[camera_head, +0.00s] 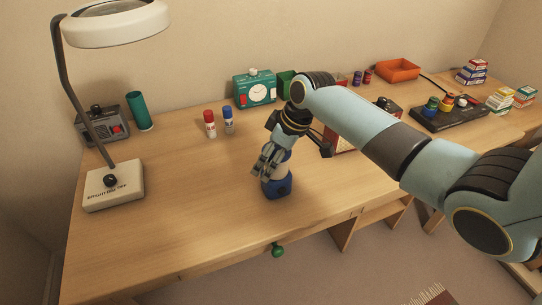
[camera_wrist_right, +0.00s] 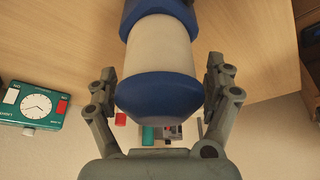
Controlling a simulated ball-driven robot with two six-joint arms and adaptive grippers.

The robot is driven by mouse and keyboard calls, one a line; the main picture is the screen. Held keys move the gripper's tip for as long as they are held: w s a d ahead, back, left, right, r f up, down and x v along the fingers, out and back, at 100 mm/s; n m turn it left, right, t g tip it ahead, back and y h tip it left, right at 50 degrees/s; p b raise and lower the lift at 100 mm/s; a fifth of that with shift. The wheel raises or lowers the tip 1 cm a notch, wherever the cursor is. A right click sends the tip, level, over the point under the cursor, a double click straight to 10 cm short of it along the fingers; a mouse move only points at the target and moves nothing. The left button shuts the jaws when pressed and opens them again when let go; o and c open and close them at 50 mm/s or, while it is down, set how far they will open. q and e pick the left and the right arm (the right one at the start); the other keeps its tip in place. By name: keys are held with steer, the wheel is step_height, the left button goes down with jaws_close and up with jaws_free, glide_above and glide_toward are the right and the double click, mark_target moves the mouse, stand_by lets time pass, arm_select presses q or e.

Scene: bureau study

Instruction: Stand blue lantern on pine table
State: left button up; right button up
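The blue lantern (camera_head: 278,188), with blue ends and a pale middle, is at the front middle of the wooden desk (camera_head: 190,185), its lower end at the desk top. It looks about upright. My right gripper (camera_head: 268,160) is at its upper part, coming from above. In the right wrist view the lantern (camera_wrist_right: 160,90) lies between the two fingers of the right gripper (camera_wrist_right: 162,82), one on each side. Whether the pads press on it I cannot tell. My left gripper is not in view. No label shows which table is the pine one.
A red-capped bottle (camera_head: 210,124) and a blue-capped one (camera_head: 228,120) stand behind the lantern. A lamp (camera_head: 113,185) stands at left, a green clock (camera_head: 255,90) at the back. A black tray (camera_head: 450,115) is at right. Desk left of the lantern is clear.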

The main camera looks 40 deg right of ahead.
mark_target(288, 175)
steer(key=p+v, duration=0.1)
steer(key=v, duration=1.1)
steer(key=shift+r, duration=0.1)
